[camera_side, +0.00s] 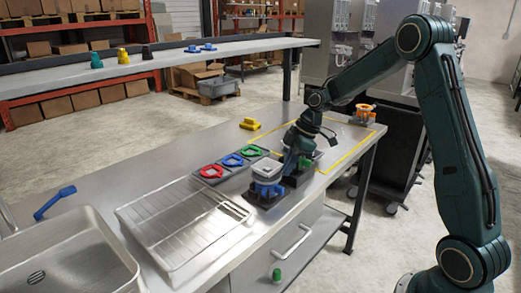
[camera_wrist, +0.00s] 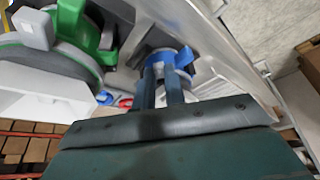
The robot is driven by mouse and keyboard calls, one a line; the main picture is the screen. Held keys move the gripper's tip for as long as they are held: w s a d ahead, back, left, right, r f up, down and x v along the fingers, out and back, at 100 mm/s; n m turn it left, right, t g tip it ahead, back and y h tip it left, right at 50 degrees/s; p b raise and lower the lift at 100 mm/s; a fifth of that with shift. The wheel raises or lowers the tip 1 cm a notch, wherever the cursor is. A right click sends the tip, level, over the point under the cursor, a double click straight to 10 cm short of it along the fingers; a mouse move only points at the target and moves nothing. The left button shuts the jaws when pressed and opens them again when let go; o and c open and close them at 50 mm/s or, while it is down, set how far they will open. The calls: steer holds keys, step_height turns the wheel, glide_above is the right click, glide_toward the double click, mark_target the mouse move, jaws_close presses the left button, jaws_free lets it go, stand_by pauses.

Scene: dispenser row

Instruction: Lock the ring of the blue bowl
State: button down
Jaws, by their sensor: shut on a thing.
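The blue bowl (camera_side: 268,190) stands in a dark base near the front edge of the bench, with a pale grey square-rimmed top on it. Its blue ring (camera_wrist: 184,60) shows just beyond my fingertips in the wrist view. My gripper (camera_side: 291,168) reaches down just right of the bowl. In the wrist view my gripper (camera_wrist: 167,75) has its two fingers close together, shut at the near side of the blue ring. What lies between the fingers is mostly hidden, but it appears to be part of that ring.
A green-ringed unit (camera_wrist: 88,35) stands close on the left in the wrist view. Red (camera_side: 211,171), blue (camera_side: 233,160) and green (camera_side: 251,151) pieces lie in a row behind the bowl. A yellow piece (camera_side: 250,124) and an orange-topped unit (camera_side: 364,114) stand farther back. A drainer (camera_side: 180,220) lies left.

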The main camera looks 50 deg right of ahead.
steer(key=shift+w, duration=0.1)
stand_by(0.4)
steer(key=c, duration=1.4)
jaws_free()
steer(key=shift+c, duration=0.2)
steer(key=shift+d+r, duration=0.1)
steer(key=v, duration=1.3)
steer(key=shift+r, duration=0.35)
